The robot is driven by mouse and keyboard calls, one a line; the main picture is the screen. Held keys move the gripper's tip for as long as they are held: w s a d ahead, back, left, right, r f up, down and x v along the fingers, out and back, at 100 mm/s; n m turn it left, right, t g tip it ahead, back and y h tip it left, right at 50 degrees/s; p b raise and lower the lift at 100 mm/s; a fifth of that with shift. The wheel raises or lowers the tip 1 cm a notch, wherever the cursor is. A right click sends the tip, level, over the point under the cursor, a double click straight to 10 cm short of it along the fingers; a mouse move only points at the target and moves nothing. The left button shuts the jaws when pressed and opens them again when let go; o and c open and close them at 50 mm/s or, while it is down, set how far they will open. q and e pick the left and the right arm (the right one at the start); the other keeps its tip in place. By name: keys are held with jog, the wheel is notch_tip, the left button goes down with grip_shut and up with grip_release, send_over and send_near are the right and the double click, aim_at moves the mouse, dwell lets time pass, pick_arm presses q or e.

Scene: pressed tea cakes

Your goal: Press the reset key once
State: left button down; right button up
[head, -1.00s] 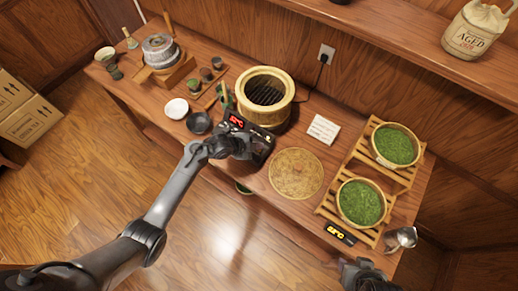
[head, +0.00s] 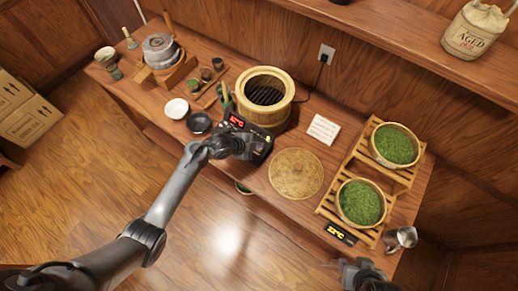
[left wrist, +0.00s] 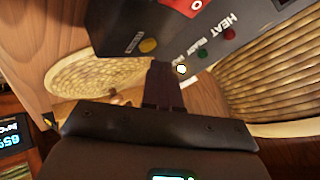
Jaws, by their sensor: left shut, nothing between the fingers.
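The black control box (head: 262,146) sits at the table's front edge before the steamer, with a red display. In the left wrist view its panel (left wrist: 175,30) shows the word HEAT, red and green round lights, a small lit white dot (left wrist: 182,69) and a gold round key (left wrist: 148,46). I cannot read a reset label. My left gripper (head: 240,146) is shut and empty at the box. In the left wrist view its fingertips (left wrist: 163,68) are close to the panel's edge near the white dot; contact is unclear. My right gripper (head: 362,272) is at the bottom, its jaws unclear.
The bamboo steamer (head: 265,95) stands behind the box. A round woven mat (head: 296,174) lies right of it. Two baskets of green leaves (head: 395,147) sit on a slatted rack. Dark and white bowls (head: 177,108) lie to the left. A metal cup (head: 401,238) stands front right.

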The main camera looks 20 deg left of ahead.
pick_arm(q)
jog(key=shift+f, duration=0.1)
jog(key=shift+f, duration=0.35)
jog(key=shift+f+b, duration=0.35)
jog(key=shift+b, duration=0.2)
dwell(0.4)
jog(key=shift+r, duration=0.1)
dwell(0.3)
jog(key=shift+r+p, duration=0.7)
jog(key=shift+p, duration=0.15)
notch_tip(320, 180, up, 5)
jog(key=p, duration=0.4)
jog(key=shift+p, duration=0.4)
dwell(0.3)
